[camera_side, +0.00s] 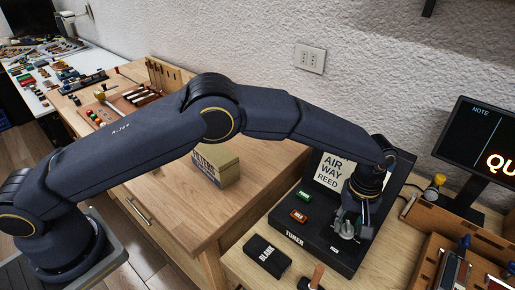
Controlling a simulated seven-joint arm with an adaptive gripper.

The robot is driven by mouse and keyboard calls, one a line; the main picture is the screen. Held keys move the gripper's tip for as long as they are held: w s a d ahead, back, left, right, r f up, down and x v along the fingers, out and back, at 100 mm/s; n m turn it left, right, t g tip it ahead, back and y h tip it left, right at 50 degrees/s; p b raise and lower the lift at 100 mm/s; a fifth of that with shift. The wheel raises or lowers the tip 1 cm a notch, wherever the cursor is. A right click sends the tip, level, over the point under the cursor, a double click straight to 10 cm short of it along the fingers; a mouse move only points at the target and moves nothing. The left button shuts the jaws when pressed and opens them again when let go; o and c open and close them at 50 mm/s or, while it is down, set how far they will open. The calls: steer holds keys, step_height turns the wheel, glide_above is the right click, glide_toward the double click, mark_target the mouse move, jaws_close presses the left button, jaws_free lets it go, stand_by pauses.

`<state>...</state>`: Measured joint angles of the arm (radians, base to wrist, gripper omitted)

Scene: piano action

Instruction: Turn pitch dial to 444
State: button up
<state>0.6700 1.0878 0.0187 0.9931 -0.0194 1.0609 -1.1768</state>
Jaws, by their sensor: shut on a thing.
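The black tuner (325,259) stands on the wooden bench at the lower right, with a green button (304,196) and a red button (299,216) on its face. My gripper (346,236) points down over the right part of the tuner and is shut on a small knob there, which I take for the pitch dial. The fingers hide most of the dial, and I cannot read its setting. A white card (331,170) with the words "AIR WAY REED" stands behind, partly covered by my arm.
A dark monitor (482,140) with "NOTE" and orange letters stands at right. A cardboard box (215,165) sits behind my arm. Wooden trays (430,262) crowd the right side.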

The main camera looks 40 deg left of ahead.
steer(key=m, duration=0.6)
steer(key=shift+d, duration=0.1)
steer(key=m, duration=0.6)
steer(key=shift+d+m, duration=0.1)
steer(key=shift+m, duration=0.3)
steer(key=m, duration=1.2)
steer(key=shift+s+d+m, duration=0.1)
steer(key=shift+s+m, duration=0.05)
steer(key=shift+m, duration=0.25)
steer(key=o, duration=1.2)
steer(key=shift+c, duration=0.2)
